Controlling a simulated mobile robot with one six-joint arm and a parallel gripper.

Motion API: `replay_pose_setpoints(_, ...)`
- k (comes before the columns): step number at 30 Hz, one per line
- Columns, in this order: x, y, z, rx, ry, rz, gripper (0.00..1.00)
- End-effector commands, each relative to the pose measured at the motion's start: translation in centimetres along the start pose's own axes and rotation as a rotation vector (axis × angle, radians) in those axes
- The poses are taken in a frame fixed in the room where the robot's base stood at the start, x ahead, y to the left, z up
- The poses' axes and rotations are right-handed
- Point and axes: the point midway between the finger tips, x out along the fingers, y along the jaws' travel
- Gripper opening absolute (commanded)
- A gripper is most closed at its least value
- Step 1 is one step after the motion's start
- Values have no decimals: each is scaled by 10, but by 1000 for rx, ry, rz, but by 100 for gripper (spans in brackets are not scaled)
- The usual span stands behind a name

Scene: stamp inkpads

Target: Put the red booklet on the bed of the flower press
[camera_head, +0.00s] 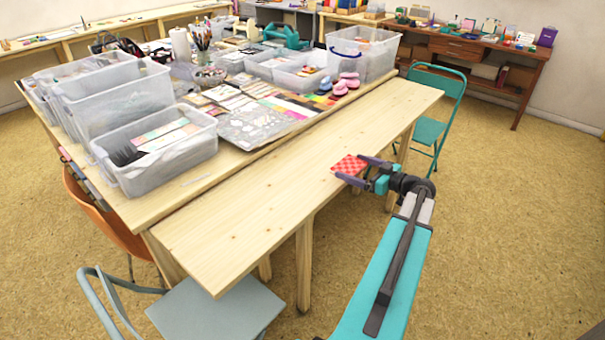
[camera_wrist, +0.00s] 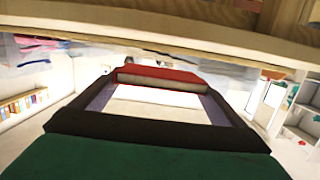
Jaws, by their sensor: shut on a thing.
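The red booklet (camera_head: 348,163) has a red and pink checked cover in the head view. My gripper (camera_head: 358,168) is shut on it, with one dark finger on each side. The booklet is by the front edge of the long wooden table's bare strip; its height relative to the top is unclear. In the wrist view the booklet (camera_wrist: 157,74) shows as a red strip with a pale edge between the fingertips. I cannot make out the flower press in either view.
The bare wooden strip (camera_head: 290,172) of the table is clear. Clear plastic bins (camera_head: 160,150) and papers stand behind it. A teal folding chair (camera_head: 430,130) is at the right end, a grey-blue chair (camera_head: 215,308) at the front left. A brown desk (camera_head: 470,50) with small items stands at the back right.

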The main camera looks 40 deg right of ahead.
Motion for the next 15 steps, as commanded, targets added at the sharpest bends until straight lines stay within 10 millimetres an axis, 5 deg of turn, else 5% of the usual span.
replay_pose_setpoints(8, 3, 0, -1, 0, 1, -1, 69)
replay_pose_setpoints(15, 30, 2, -2, 0, 0, -3, 69)
